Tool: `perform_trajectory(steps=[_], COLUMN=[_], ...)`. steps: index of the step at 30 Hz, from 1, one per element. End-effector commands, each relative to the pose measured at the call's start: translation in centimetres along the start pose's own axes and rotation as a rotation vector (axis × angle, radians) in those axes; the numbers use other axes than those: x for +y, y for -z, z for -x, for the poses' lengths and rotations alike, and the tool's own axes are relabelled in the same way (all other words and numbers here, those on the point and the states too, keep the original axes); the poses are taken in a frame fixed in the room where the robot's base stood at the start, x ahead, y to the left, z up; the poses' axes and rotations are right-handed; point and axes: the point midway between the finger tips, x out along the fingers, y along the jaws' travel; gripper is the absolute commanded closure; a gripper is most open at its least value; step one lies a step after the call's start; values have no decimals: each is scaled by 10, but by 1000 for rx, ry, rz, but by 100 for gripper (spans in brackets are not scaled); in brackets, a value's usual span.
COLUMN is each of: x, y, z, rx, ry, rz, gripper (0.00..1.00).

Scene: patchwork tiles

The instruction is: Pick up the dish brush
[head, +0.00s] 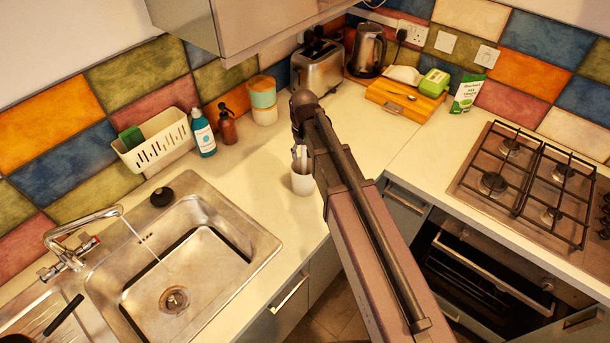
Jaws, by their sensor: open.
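I cannot make out the dish brush for certain. A small round black object (162,196) sits behind the sink. My arm reaches up from the bottom right and partly covers the counter beside the cup. My gripper's fingers do not show clearly; the arm hides what is behind it.
The steel sink (262,252) has its tap running. A white caddy (157,141), blue bottle (203,134), brown bottle (227,126) and canisters (263,100) line the wall. Toaster (318,66), kettle (368,52) and hob (480,172) are further right. An overhead cabinet (240,25) hangs above.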

Motion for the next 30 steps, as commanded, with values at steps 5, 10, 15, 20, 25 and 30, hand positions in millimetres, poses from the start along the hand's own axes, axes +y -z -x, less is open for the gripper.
perform_trajectory(steps=[5,10,15,20,25,30], x=[0,0,0,0,0,-1], y=[0,0,0,0,0,0], z=[0,0,0,0,0,1], rx=[0,0,0,0,0,0], ry=[0,0,0,0,0,0], rz=[0,0,0,1,1,1], gripper=[35,38,88,100,100,100])
